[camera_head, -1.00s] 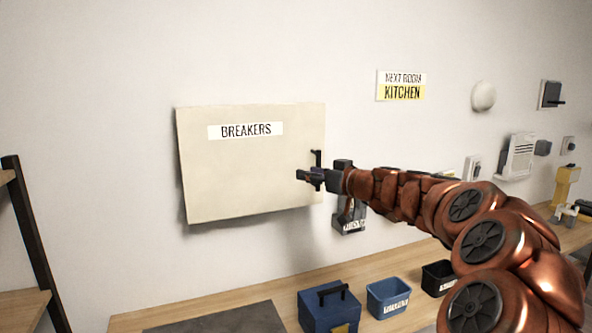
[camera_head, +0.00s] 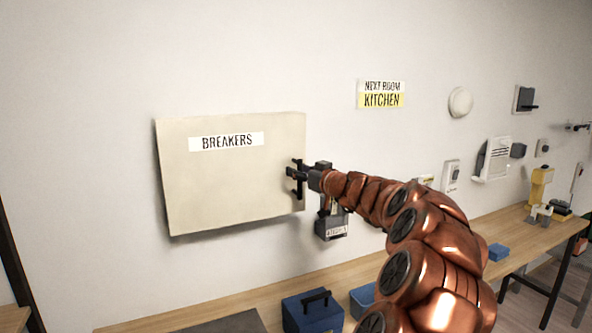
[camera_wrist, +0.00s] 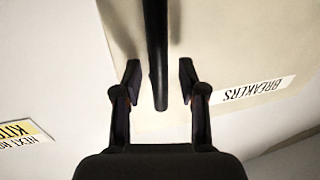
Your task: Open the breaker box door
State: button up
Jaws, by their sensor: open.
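The breaker box door (camera_head: 225,185) is a cream panel on the wall with a BREAKERS label (camera_head: 226,141). It looks shut. Its black bar handle (camera_head: 298,179) is upright near the right edge. My gripper (camera_head: 290,173) is at the handle, reaching in from the right. In the wrist view, my gripper (camera_wrist: 160,82) is open, with one finger on each side of the handle (camera_wrist: 157,50) and a gap to both. I cannot tell whether the fingertips touch the door.
A workbench (camera_head: 440,237) runs along the wall below. A blue toolbox (camera_head: 312,311) and a blue bin (camera_head: 362,297) stand on it. A grey labelled device (camera_head: 331,226) is below my wrist. The wall left of the door is clear.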

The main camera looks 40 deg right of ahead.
jog(key=shift+w, duration=0.1)
grip_shut()
dwell(0.4)
